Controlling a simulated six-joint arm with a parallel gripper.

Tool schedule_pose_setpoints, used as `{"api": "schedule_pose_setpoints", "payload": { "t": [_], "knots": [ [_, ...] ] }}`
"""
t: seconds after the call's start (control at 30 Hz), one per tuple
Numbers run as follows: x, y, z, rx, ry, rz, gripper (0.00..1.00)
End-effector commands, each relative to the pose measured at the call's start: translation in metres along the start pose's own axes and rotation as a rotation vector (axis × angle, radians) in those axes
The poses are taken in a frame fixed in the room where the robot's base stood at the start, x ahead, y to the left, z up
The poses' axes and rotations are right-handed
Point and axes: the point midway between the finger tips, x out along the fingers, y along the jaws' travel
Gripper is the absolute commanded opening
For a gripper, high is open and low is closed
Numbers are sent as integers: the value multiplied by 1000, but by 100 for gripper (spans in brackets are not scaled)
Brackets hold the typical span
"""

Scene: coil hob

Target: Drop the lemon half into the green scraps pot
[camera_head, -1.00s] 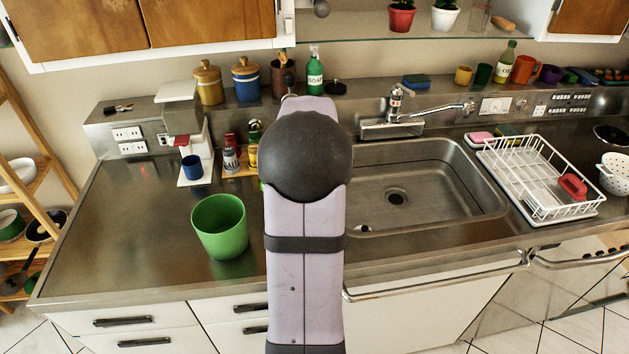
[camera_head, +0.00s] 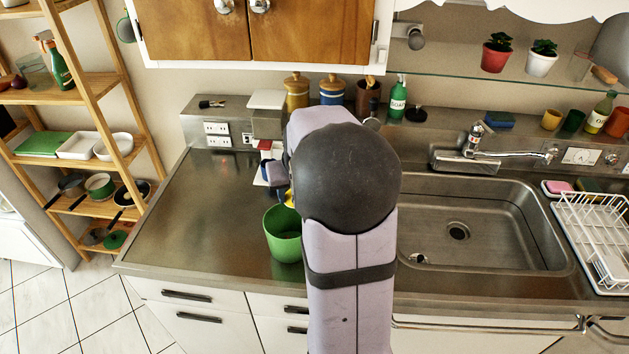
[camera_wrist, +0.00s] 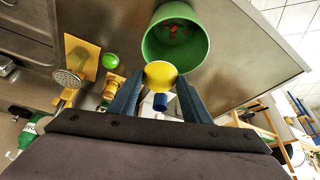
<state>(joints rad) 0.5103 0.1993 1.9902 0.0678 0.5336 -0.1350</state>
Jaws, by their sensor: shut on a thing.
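The yellow lemon half (camera_wrist: 161,72) is held between the two blue fingers of my gripper (camera_wrist: 159,78) in the wrist view. A small yellow part of it (camera_head: 290,199) also shows in the head view, beside my arm. The green scraps pot (camera_wrist: 150,42) stands on the steel worktop, with its open mouth facing the wrist camera and small reddish scraps inside. The lemon half overlaps the pot's near rim in that view. In the head view the pot (camera_head: 283,243) is partly covered by my arm, just below the lemon half. Most of my gripper is hidden there.
A sink (camera_head: 470,228) lies right of my arm, with a white dish rack (camera_head: 598,235) beyond it. The worktop left of the pot is clear (camera_head: 200,220). A blue cup (camera_wrist: 160,101) shows between my fingers, and a green round thing (camera_wrist: 111,61) lies left of them.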

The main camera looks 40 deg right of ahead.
Motion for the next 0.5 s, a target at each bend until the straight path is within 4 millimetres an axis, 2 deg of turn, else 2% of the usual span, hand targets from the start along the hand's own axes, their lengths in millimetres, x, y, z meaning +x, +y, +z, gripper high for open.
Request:
{"api": "schedule_pose_setpoints", "payload": {
  "t": [0.3,0.5],
  "knots": [
    [1,-5,2,-163,1,-74,21],
    [1,-5,2,-205,1,-93,21]
  ]
}}
